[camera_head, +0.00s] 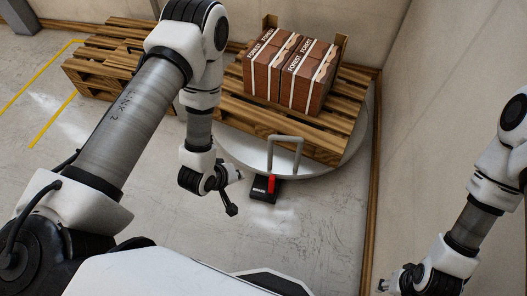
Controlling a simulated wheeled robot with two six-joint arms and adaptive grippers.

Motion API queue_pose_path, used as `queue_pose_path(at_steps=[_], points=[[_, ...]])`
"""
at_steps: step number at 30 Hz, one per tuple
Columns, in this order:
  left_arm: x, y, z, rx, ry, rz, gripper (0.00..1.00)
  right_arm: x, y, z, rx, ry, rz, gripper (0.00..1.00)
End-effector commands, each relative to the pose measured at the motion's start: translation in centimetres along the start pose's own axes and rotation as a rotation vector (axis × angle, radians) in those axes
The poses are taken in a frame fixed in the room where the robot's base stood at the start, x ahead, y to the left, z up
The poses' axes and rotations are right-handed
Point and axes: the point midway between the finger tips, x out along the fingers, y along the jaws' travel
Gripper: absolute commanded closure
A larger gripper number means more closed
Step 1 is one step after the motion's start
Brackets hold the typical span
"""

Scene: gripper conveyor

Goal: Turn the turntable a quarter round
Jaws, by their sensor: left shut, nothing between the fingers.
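The turntable (318,179) is a round pale grey disc low on the floor near the right wall. A wooden pallet (282,124) lies on it and carries brown boxes (287,78) strapped in white. A grey loop handle (284,140) rises at the turntable's front edge. A black pedal-like block with a red part (265,189) sits on the floor at that edge. My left gripper (236,192) is shut and empty, left of the handle and apart from it in the picture. My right gripper (384,287) is at the bottom right, small and partly cut off, so its fingers are unclear.
A second wooden pallet (100,62) lies at the back left, partly behind my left arm. Yellow lines (52,120) mark the floor at left. The right wall (430,90) stands close to the turntable.

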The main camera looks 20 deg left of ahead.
Motion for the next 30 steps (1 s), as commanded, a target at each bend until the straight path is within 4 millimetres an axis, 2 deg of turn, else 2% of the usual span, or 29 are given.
queue_pose_path(at_steps=[1,6,8,11,15,17,18,22,24,26,30], points=[[4.0,0.3,-1.1,-0.089,0.06,0.103,1.0,3.4,0.0,0.1,0.0,-0.001,0.0,0.6],[10.6,2.3,-5.2,-0.326,0.167,0.412,1.0,9.4,0.1,0.1,0.0,-0.003,0.0,0.6],[12.7,2.3,-6.3,-0.391,0.188,0.513,1.0,11.8,0.1,0.1,0.0,-0.002,0.0,0.6],[16.6,1.4,-7.9,-0.483,0.21,0.683,1.0,16.8,0.1,0.1,0.0,-0.002,0.0,0.6],[22.2,-1.6,-9.3,-0.554,0.226,0.883,1.0,24.4,0.2,0.2,0.0,-0.003,0.0,0.6],[24.6,-3.3,-9.6,-0.557,0.236,0.941,1.0,27.5,0.2,0.2,0.0,-0.003,0.0,0.6],[26.2,-4.7,-9.7,-0.551,0.248,0.965,1.0,29.6,0.2,0.2,0.0,-0.002,0.0,0.6],[31.8,-9.9,-9.1,-0.537,0.284,0.98,1.0,35.9,0.3,0.2,0.0,-0.003,0.0,0.6],[33.9,-12.3,-8.6,-0.545,0.299,0.966,1.0,38.3,0.3,0.2,0.0,-0.003,0.0,0.6],[35.1,-13.8,-8.0,-0.554,0.303,0.953,1.0,39.6,0.3,0.2,0.0,-0.003,0.0,0.6],[36.0,-14.7,-7.5,-0.56,0.303,0.941,1.0,40.3,0.3,0.2,0.0,-0.002,0.0,0.6]])
